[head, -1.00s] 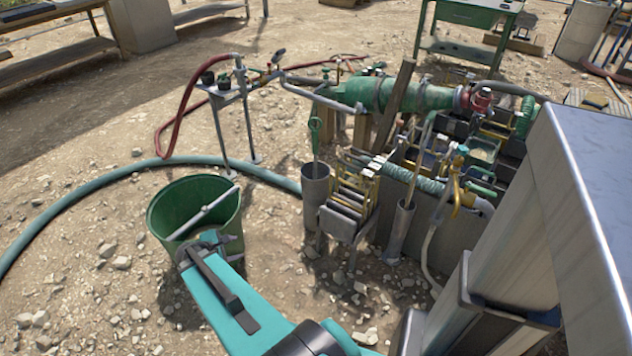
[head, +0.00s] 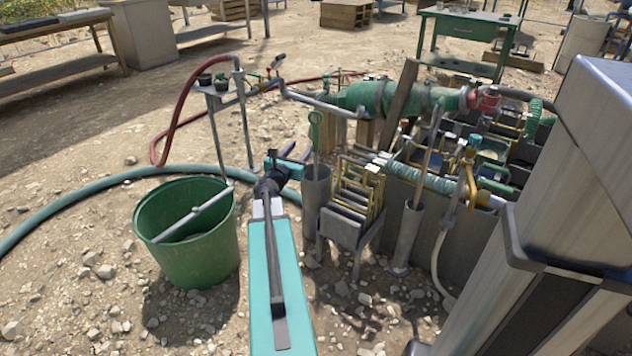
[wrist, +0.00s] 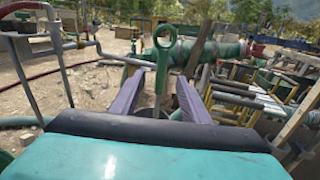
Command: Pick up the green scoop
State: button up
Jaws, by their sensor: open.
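The green scoop (head: 316,127) stands upright in a grey tube (head: 316,190), its green loop handle above the rim. Its lower end is hidden inside the tube. My gripper (head: 288,154) is open and empty, just left of the scoop in the head view. In the wrist view the green scoop (wrist: 164,46) rises straight ahead, its shaft lined up between the two spread purple fingers of my gripper (wrist: 160,88). I cannot tell how far the shaft is from the fingertips.
A green bucket (head: 190,262) with a grey bar across it stands left of my arm. A rack of yellow frames (head: 358,190) and a second grey tube (head: 405,238) stand right of the scoop's tube.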

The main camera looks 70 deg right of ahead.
aim_at(315, 131)
jog(key=shift+s+d+r, duration=0.3)
jog(key=shift+s+r, duration=0.05)
jog(key=shift+d, duration=0.1)
jog(key=shift+w+d+f+b, duration=0.1)
jog(key=shift+d+b, duration=0.65)
jog(key=shift+d, duration=3.5)
